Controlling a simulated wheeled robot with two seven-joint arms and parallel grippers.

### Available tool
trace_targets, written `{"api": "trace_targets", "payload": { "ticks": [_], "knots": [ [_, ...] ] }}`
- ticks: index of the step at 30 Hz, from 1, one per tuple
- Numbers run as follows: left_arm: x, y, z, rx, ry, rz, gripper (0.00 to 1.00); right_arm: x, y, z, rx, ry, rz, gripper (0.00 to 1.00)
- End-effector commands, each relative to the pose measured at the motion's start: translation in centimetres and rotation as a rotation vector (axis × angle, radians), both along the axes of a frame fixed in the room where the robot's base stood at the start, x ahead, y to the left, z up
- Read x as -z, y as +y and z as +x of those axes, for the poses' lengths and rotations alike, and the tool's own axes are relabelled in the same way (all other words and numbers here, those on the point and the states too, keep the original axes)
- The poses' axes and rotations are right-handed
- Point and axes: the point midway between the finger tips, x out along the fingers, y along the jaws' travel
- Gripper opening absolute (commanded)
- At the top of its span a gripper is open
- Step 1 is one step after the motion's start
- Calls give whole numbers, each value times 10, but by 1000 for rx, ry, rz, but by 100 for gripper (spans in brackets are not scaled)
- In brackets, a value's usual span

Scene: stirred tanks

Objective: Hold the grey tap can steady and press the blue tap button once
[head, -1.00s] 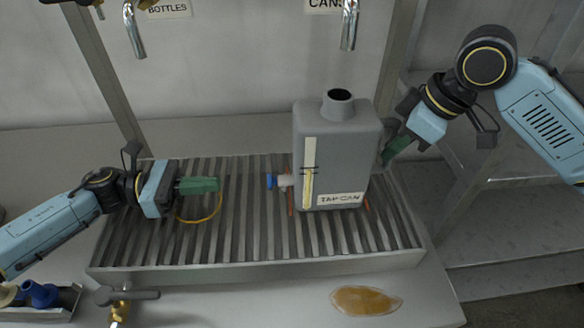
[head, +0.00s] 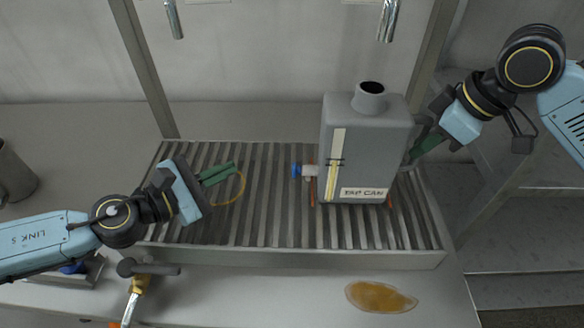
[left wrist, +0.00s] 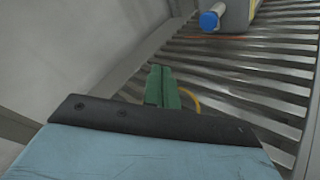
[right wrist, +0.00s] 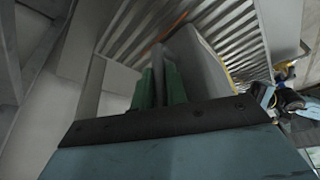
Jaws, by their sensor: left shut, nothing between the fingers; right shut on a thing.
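The grey tap can (head: 372,160) stands upright on the slatted rack, its label facing me. The blue tap button (head: 297,170) sticks out on the can's left side on a pale tap; it also shows at the top of the left wrist view (left wrist: 209,21). My left gripper (head: 233,166) is shut and empty, left of the button with a clear gap, its green fingers pointing toward it. My right gripper (head: 414,156) is at the can's right side; in the right wrist view its green fingers (right wrist: 160,82) are shut on a grey part of the can.
The slatted metal rack (head: 250,225) has free room between my left gripper and the can. A yellow loop (head: 240,188) lies by my left fingers. A brown puddle (head: 380,297) is on the bench front. Metal spouts (head: 388,20) hang above.

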Motion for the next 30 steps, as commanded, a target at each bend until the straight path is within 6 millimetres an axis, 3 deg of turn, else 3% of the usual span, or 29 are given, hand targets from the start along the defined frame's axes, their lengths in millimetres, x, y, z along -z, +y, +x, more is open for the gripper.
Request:
{"api": "trace_targets", "payload": {
  "ticks": [14,30],
  "knots": [
    [-2,-4,0,-6,-8,-2,0,-1,0,0,-1,-3,2,0],
    [-1,-71,1,-4,-6,-2,0,-1,0,0,0,-2,2,0]
  ]
}}
